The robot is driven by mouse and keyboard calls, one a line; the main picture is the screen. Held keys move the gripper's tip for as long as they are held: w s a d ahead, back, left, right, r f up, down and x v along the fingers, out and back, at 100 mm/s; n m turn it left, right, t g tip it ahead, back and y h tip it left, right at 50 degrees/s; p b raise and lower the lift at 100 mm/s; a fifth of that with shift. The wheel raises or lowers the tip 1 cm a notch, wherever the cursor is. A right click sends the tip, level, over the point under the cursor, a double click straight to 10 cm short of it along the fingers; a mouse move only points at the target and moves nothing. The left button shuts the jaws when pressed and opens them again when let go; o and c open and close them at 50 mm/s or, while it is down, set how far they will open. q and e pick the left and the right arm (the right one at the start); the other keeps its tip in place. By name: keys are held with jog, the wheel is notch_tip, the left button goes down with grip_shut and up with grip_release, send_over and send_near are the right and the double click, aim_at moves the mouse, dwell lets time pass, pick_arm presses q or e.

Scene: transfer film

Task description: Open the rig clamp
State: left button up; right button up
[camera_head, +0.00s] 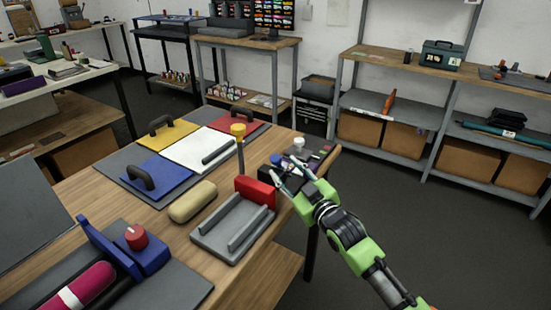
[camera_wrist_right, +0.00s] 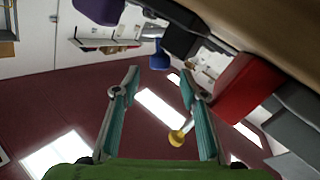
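The grey rig fixture (camera_head: 232,228) lies near the table's front edge in the head view, with a raised channel. A red block (camera_head: 255,191) sits at its far end, and a dark upright lever with a yellow knob (camera_head: 238,130) rises beside the block. I take these as the rig clamp. My right gripper (camera_head: 282,170) is right of the red block, apart from the knob. In the right wrist view its fingers (camera_wrist_right: 160,80) are spread and empty. The yellow knob (camera_wrist_right: 177,138) shows between them, near the right finger; the red block (camera_wrist_right: 248,88) is to the right. My left gripper is not seen.
A beige rounded block (camera_head: 193,201) lies left of the fixture. Coloured panels with dark handles (camera_head: 155,172) lie behind it. A blue fixture with a red knob (camera_head: 136,237) and a pink cylinder (camera_head: 80,290) are at front left. A white-topped object (camera_head: 299,145) stands behind my right gripper.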

aim_at(278, 162)
jog(key=x, duration=0.6)
jog(key=shift+w, duration=0.25)
jog(key=shift+f, duration=0.1)
jog(key=c, duration=1.1)
